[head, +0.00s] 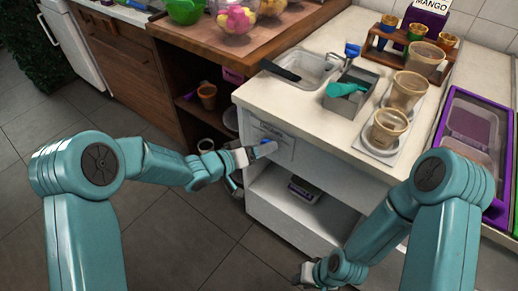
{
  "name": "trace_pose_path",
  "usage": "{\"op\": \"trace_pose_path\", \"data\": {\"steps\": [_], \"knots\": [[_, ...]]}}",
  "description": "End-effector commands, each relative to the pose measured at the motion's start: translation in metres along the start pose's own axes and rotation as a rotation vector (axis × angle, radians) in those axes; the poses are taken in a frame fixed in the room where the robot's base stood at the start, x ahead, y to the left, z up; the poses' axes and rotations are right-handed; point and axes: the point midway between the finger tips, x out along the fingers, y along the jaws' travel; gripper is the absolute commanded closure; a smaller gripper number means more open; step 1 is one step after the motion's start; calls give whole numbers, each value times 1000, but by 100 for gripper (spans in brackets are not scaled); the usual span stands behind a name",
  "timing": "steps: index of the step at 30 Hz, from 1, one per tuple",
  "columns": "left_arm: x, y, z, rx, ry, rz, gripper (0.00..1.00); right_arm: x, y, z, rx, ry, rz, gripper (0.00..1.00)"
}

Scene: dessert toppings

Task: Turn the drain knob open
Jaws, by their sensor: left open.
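A small blue knob (268,146) sits on a pale panel (287,151) on the front-left face of the white counter. The knob is partly covered by my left gripper, and its turn position cannot be made out. My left gripper (258,152) is open, reaching in from the left with its fingertips at the knob; whether they touch it I cannot tell. My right gripper (305,274) hangs low at the bottom of the view, below the counter top and away from the knob. Its fingers are too small and hidden to read.
The counter top (318,120) holds a clear basin (305,67), a grey box (350,93) with a teal scoop, and cups on a tray. A purple-edged case (470,140) stands right. An open shelf (300,205) lies under the panel. Floor at left is clear.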

Motion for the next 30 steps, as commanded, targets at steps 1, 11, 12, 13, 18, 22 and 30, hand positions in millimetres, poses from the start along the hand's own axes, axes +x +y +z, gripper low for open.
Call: {"op": "trace_pose_path", "data": {"steps": [1,11,12,13,18,22,30], "knots": [[0,0,0,0,-1,0,26,0,0,0,0,0,0,72],[-58,1,-2,-2,2,-3,26,-8,-3,0,0,0,0,72],[-69,0,-3,-2,4,-4,26,-10,-4,0,0,0,0,72],[-77,0,-2,-3,2,-4,26,-11,-4,0,0,0,0,72],[-120,1,-2,-1,3,-4,26,-17,-6,0,0,0,0,72],[-144,1,-2,0,3,-2,26,-20,-7,0,0,0,0,72],[-164,0,0,0,0,0,26,-22,-8,0,0,0,0,72]]}}
